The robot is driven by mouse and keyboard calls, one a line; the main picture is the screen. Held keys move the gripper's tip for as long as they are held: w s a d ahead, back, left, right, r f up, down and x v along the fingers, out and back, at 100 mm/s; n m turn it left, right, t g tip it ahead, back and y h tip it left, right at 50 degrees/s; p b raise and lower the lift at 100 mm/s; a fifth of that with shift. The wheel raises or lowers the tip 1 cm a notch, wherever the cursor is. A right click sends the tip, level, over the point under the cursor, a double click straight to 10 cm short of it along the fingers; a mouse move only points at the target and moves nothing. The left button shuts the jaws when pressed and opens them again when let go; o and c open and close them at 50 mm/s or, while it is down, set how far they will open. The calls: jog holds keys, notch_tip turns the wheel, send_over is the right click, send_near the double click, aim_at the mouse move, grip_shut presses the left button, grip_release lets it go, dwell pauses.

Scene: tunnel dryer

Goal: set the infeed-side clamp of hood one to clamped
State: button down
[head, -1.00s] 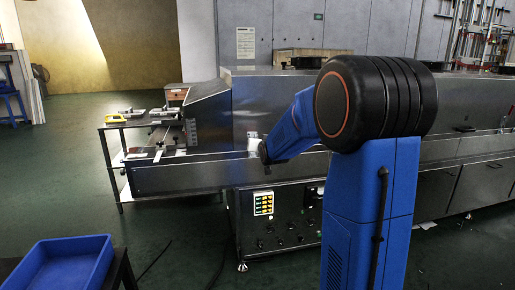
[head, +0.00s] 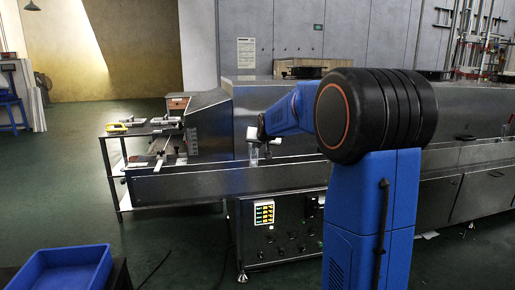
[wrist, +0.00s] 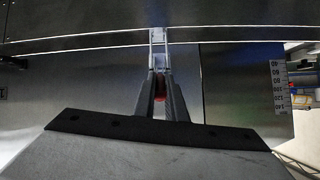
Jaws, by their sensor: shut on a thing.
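The clamp shows in the wrist view as a pale metal loop (wrist: 159,50) reaching over the steel edge, with a red part (wrist: 160,88) below it. My gripper (wrist: 160,84) is shut on the red part, and its fingers cover most of it. In the head view, my gripper (head: 254,151) points down at the front of the dryer near its infeed end. Hood one (head: 262,97) is the steel cover behind it. Whether the loop is seated on a catch is too small to tell.
A control panel (head: 264,212) with lit buttons sits below the conveyor side. The infeed table (head: 120,184) stands at the left. A blue bin (head: 66,272) is at front left. Open green floor lies between them. A scale (wrist: 278,85) is on the dryer face.

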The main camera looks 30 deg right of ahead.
jog(key=w+r+g, duration=0.1)
jog(key=g, duration=0.1)
jog(key=w+d+r+g+y, duration=0.1)
jog(key=g, duration=0.1)
jog(key=shift+w+r+g, duration=0.3)
jog(key=shift+r, duration=0.1)
jog(key=shift+w+d+r+g+y, duration=0.15)
jog(key=shift+w+r+g+y, duration=0.2)
jog(key=shift+w+g, duration=0.45)
jog(key=shift+w+d+r+g+y, duration=0.15)
jog(key=shift+w+r+g+y, duration=0.25)
jog(key=shift+g, duration=0.7)
jog(key=shift+f, duration=0.1)
jog(key=c, duration=1.8)
grip_release()
jog(key=v, duration=1.7)
jog(key=shift+r, duration=0.2)
